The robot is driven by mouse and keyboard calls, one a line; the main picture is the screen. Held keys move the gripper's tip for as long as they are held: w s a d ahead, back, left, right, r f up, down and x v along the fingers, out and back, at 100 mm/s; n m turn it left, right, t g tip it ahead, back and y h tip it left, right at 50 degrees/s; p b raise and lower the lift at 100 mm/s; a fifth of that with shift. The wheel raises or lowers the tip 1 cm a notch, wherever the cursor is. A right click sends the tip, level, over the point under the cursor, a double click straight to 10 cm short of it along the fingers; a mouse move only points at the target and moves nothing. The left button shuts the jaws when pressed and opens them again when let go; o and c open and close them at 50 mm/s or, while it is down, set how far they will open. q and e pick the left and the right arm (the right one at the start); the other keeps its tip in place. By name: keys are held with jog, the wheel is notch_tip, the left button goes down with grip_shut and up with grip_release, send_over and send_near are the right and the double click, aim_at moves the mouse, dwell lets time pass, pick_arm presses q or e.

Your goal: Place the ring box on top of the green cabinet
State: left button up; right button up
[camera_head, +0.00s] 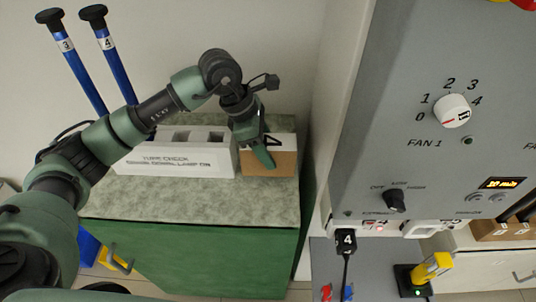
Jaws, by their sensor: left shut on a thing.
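The green cabinet (200,205) stands in the middle left, with a mottled grey-green top and a green front. A small brown box with a white top and a dark mark (284,163), which looks like the ring box, is at the right rear of the cabinet top. My left gripper (262,152) comes down over this box and is shut on it, hiding part of its top and front. The box looks upright and on or very close to the cabinet top; I cannot tell whether it touches. My right gripper is not in view.
A white block with openings and printed text (180,163) stands on the cabinet, just left of the box. Blue rods (86,80) with black caps rise behind. A grey control panel (430,120) with knobs is at the right. The cabinet top's front is clear.

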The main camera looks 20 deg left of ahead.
pick_arm(q)
notch_tip(320, 180, down, 3)
jog(key=shift+r, duration=0.2)
jog(key=shift+f, duration=0.2)
jog(key=o, duration=1.6)
jog(key=shift+c, duration=0.2)
jog(key=shift+r, duration=0.1)
